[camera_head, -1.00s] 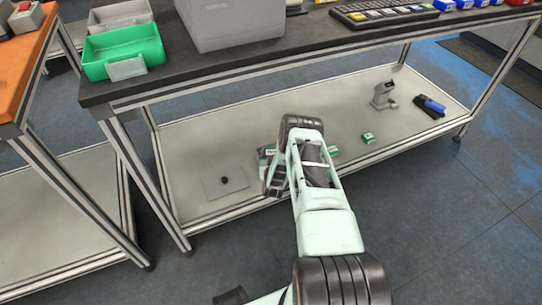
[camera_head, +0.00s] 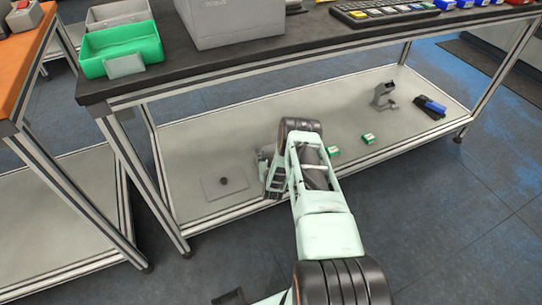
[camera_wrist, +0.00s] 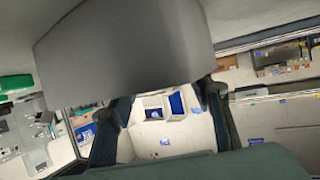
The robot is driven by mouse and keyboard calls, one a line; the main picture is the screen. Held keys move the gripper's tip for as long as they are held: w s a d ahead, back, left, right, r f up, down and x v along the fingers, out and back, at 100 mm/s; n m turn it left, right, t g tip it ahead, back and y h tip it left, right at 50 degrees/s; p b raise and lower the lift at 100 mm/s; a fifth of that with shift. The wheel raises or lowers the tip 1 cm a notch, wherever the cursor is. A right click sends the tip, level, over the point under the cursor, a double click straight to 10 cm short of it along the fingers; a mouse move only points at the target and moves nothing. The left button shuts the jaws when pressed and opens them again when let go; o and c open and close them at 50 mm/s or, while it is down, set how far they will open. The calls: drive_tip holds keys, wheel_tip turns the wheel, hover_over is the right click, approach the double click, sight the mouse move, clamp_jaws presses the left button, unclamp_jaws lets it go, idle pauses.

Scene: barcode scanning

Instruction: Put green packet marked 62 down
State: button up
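Two small green-and-white packets lie apart on the lower shelf (camera_head: 235,130) of the black-topped bench in the head view. One packet (camera_head: 333,151) is right beside my arm, and the other packet (camera_head: 368,138) is further right. Their numbers are too small to read, so I cannot tell which is 62. My gripper (camera_head: 265,160) is low over the shelf, left of both packets and largely hidden by my arm. In the wrist view, the two dark fingers of my gripper (camera_wrist: 164,122) stand apart, with background showing between them and no packet visible there.
A flat grey plate with a dark spot (camera_head: 224,182) lies left of my gripper. A grey scanner on a stand (camera_head: 384,95) and a blue-black tool (camera_head: 430,107) stand at the shelf's right. The bench top overhangs the shelf. The shelf's back middle is clear.

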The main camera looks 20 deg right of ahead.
drive_tip(key=shift+a+f, duration=0.1)
drive_tip(key=shift+r+p, duration=0.45)
drive_tip(key=shift+p, duration=0.05)
drive_tip(key=p+v, duration=0.4)
drive_tip(key=v, duration=0.8)
drive_tip(key=shift+r+p, duration=0.2)
drive_tip(key=shift+p, duration=0.15)
